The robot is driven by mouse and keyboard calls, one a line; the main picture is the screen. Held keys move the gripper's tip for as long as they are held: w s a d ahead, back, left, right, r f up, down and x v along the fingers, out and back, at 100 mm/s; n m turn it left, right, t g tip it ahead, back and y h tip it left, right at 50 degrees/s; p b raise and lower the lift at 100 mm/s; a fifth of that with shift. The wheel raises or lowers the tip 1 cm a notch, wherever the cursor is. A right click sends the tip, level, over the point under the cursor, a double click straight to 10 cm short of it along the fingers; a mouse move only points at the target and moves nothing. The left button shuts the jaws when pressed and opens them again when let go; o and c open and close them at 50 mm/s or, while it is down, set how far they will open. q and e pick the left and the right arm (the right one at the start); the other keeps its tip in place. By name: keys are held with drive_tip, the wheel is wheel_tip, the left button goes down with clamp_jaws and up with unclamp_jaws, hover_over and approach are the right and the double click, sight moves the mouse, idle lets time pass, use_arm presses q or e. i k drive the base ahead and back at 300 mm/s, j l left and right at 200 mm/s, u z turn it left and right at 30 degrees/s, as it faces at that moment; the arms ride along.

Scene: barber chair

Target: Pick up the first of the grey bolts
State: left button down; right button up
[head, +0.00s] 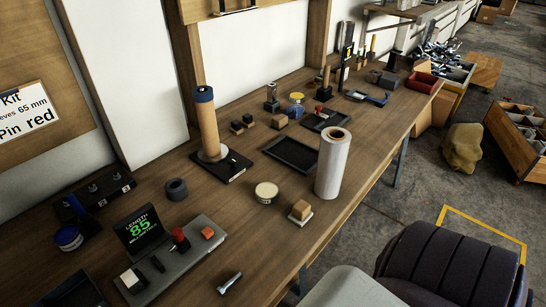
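I cannot clearly make out a second grey bolt. Neither of my grippers shows in this view.
A display reading 85 (143,229), a dark ring (176,189), a round tin (266,192), a small block (301,209) and a tall pale roll (331,165) stand around. A dark padded chair (450,262) is at lower right. The bench around the bolt is bare.

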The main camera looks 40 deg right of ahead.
sight(221, 291)
drive_tip(key=z, duration=0.85)
drive_tip(key=l+u, duration=0.1)
drive_tip(key=u, duration=0.6)
drive_tip(key=l+u, duration=0.3)
drive_tip(key=k+l+u, duration=0.1)
drive_tip(key=l+u, duration=0.15)
drive_tip(key=l, duration=0.25)
drive_tip(key=k+l+u, duration=0.1)
drive_tip(key=l+u, duration=0.2)
drive_tip(key=l, duration=0.1)
